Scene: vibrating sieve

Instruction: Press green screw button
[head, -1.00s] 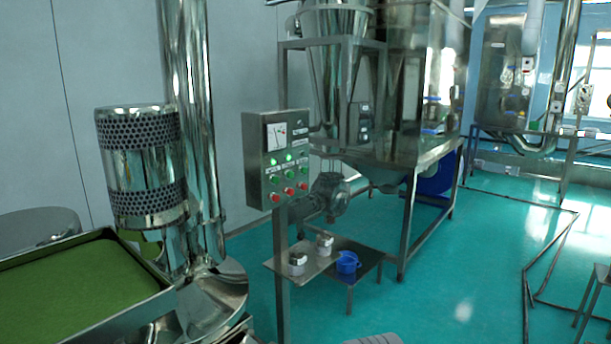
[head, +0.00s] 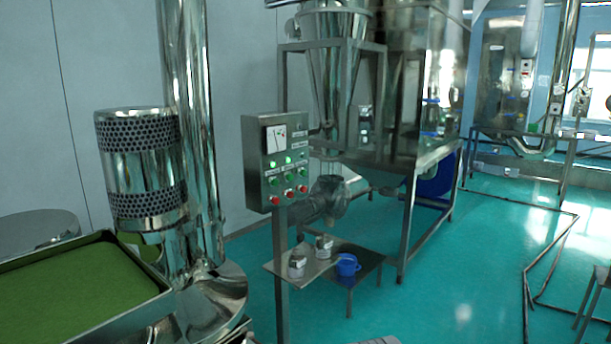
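A grey control panel (head: 277,158) stands on a post left of the picture's middle. Its face carries a dial gauge (head: 275,138) at the top, a row of green lamps (head: 288,160), a row of green buttons (head: 288,177) below them and a row of red buttons (head: 289,193) at the bottom. The labels are too small to read, so I cannot tell which green button is the screw one. Nothing covers the panel's front. My gripper is not in view.
A low table (head: 325,260) with two small containers and a blue cup (head: 347,264) stands right of the post. A green-filled tray (head: 75,290) and steel column (head: 190,130) stand left. Steel machinery (head: 415,110) stands behind.

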